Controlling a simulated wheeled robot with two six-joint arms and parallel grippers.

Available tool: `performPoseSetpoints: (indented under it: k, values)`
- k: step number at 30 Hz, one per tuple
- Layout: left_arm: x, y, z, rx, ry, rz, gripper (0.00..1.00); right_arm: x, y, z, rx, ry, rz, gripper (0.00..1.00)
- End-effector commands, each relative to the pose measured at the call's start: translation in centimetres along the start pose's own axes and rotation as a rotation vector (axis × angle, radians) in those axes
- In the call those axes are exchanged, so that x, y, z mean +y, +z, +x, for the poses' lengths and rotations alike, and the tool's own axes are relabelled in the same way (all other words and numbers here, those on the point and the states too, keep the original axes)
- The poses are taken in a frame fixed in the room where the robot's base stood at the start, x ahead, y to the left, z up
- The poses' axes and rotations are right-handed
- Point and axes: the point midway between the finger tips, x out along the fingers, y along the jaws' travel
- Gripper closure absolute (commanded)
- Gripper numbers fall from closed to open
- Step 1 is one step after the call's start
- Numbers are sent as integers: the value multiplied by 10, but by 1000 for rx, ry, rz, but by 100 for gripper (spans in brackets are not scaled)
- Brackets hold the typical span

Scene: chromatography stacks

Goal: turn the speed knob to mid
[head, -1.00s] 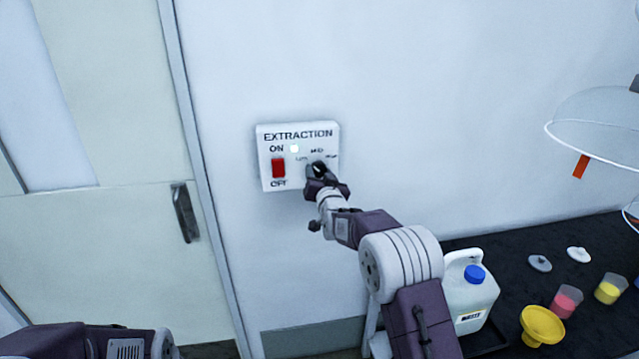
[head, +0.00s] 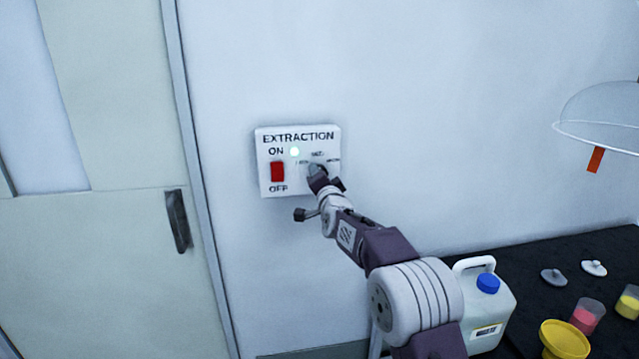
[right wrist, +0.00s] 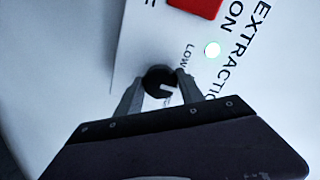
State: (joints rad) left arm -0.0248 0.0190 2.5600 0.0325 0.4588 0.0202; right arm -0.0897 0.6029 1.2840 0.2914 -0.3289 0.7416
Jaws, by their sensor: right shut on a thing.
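The white extraction panel (head: 270,140) is fixed to the wall, with a red switch (head: 278,171) on its left and a glowing light above. The speed knob (right wrist: 158,78) is black and round with a white mark. In the right wrist view the mark points right, toward the panel's top side and past the LOW label. My right gripper (right wrist: 157,90) is shut on the knob, one finger on each side. In the head view the right gripper (head: 318,172) hides most of the knob and part of the scale. My left gripper is not in view.
A dark bench (head: 535,285) at the lower right carries a white jug (head: 488,310) with a blue cap, a yellow funnel (head: 566,340), pink and yellow cups and small lids. A door with a dark handle (head: 178,221) is at the left. The wall around the panel is clear.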

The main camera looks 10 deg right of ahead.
Motion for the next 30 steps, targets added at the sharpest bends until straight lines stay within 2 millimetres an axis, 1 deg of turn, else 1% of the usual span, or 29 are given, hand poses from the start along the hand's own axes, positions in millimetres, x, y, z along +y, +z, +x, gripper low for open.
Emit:
performPoseSetpoints:
  k: [4, 17, 18, 20, 30]
  values:
    - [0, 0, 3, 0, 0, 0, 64, 0, 0, 0, 2, -1, 24, 96]
    - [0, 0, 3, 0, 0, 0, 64, 0, -1, 0, 2, -1, 30, 96]
    - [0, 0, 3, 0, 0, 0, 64, 0, -1, 0, 2, -1, 30, 50]
    - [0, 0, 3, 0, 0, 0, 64, 0, -1, 0, 2, -1, 30, 34]
    - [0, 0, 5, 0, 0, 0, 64, 0, 0, -2, 1, 0, 29, 34]
